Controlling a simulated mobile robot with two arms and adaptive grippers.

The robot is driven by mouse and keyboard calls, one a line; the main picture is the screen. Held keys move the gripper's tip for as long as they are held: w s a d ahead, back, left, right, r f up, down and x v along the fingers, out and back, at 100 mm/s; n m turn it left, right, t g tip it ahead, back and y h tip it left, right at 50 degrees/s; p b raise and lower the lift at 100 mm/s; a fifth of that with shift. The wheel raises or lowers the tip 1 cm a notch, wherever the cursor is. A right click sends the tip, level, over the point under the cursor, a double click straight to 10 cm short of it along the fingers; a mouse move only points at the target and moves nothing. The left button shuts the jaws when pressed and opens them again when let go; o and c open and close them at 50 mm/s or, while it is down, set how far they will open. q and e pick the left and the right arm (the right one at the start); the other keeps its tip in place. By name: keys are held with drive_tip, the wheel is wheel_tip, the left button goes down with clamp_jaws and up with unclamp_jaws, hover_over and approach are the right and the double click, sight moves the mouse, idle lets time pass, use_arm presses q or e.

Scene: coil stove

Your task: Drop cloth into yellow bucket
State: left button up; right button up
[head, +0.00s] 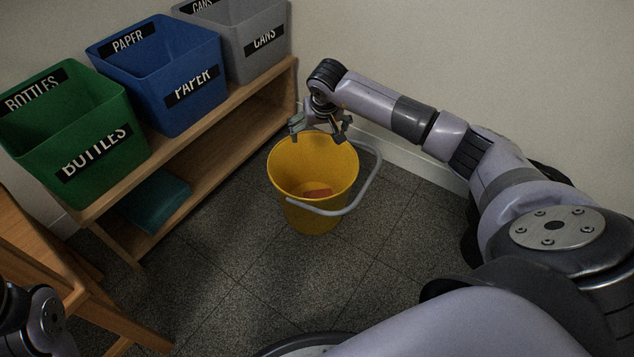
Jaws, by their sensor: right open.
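The yellow bucket (300,205) stands upright on the floor, its grey handle (345,205) hanging over the right side. A small orange-red piece (317,190) lies at the bottom inside it; it may be the cloth, but it is too small to be sure. My right gripper (320,132) is over the bucket's far rim, fingers spread and pointing down, with nothing seen between them. My left gripper is out of view; only part of my left arm shows at the lower left corner.
A wooden shelf (200,140) along the left wall carries a green bottles bin (75,150), a blue paper bin (165,75) and a grey cans bin (240,40). A teal item (153,200) lies on its lower board. Tiled floor (235,270) before the bucket is clear.

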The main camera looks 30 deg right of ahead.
drive_tip(key=v, duration=1)
drive_tip(key=shift+s+r, duration=0.2)
drive_tip(key=shift+r, duration=0.15)
drive_tip(key=shift+a, duration=0.1)
